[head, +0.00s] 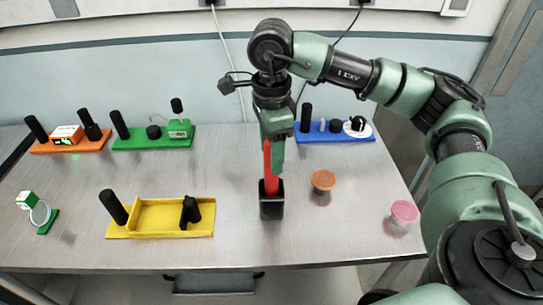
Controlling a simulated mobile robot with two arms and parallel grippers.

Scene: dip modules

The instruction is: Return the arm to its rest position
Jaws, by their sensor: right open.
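My right arm comes in from the right and reaches over the middle of the table. My right gripper (272,158) points down at the upper part of a red rod-like thing (267,165). The jaws are open around or just in front of this red thing; I cannot tell which. The red thing stands upright in a black holder (271,208) on the table. Part of the red thing is hidden by a green finger. My left gripper is not in view.
On the table (240,250) are orange (72,146), green (150,142), blue (335,139) and yellow (172,219) modules. An orange-lidded (323,180) and a pink-lidded (404,212) container stand at right. A small green-based stand (47,222) is at far left. The table's front middle is clear.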

